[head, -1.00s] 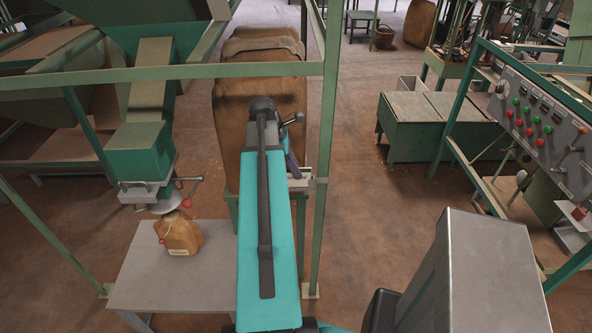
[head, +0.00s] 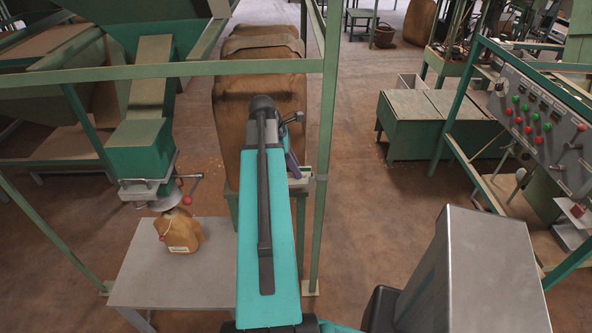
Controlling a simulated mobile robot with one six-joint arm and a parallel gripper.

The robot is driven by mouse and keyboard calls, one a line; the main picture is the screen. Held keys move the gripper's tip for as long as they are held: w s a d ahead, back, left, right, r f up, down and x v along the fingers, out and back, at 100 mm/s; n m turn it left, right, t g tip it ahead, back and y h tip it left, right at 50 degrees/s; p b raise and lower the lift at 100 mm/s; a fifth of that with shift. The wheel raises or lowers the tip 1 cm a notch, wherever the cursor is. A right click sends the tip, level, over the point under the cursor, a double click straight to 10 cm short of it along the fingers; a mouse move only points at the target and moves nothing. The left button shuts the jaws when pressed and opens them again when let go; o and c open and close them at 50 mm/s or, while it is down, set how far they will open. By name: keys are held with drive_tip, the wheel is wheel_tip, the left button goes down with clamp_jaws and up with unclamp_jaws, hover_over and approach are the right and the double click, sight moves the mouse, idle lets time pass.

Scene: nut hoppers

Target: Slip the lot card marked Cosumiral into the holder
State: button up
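My arm (head: 268,215) reaches away from me across the middle of the head view. It hides its own far end, so my gripper's fingers do not show. A small pale tray-like piece (head: 307,176) shows just right of the arm's far part, by a green post; I cannot tell whether it is the holder. A sliver of purple (head: 291,160) shows beside it, partly hidden by the arm. No card marked Cosumiral can be read. A small brown sack (head: 182,232) with a pale label stands on a grey table at the left.
Green frame posts (head: 327,130) and a crossbar (head: 150,72) stand around my arm. A large brown sack (head: 228,110) stands behind it. A hopper spout (head: 142,150) hangs over the grey table (head: 165,285). A button console (head: 545,125) is at the right.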

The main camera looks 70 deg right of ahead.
drive_tip(key=shift+w+d, duration=0.1)
drive_tip(key=shift+d, duration=0.1)
drive_tip(key=shift+d+r, duration=0.15)
drive_tip(key=shift+r, duration=0.3)
drive_tip(key=shift+b+v, duration=0.5)
drive_tip(key=shift+v, duration=1.05)
drive_tip(key=shift+w+a+r+b, duration=0.4)
drive_tip(key=shift+w+r+b, duration=0.05)
drive_tip(key=shift+w+r, duration=0.35)
drive_tip(key=w+a+b, duration=0.3)
drive_tip(key=w+a, duration=0.1)
drive_tip(key=w, duration=0.6)
drive_tip(key=shift+w+r, duration=0.1)
drive_tip(key=shift+w, duration=0.1)
drive_tip(key=shift+s, duration=0.1)
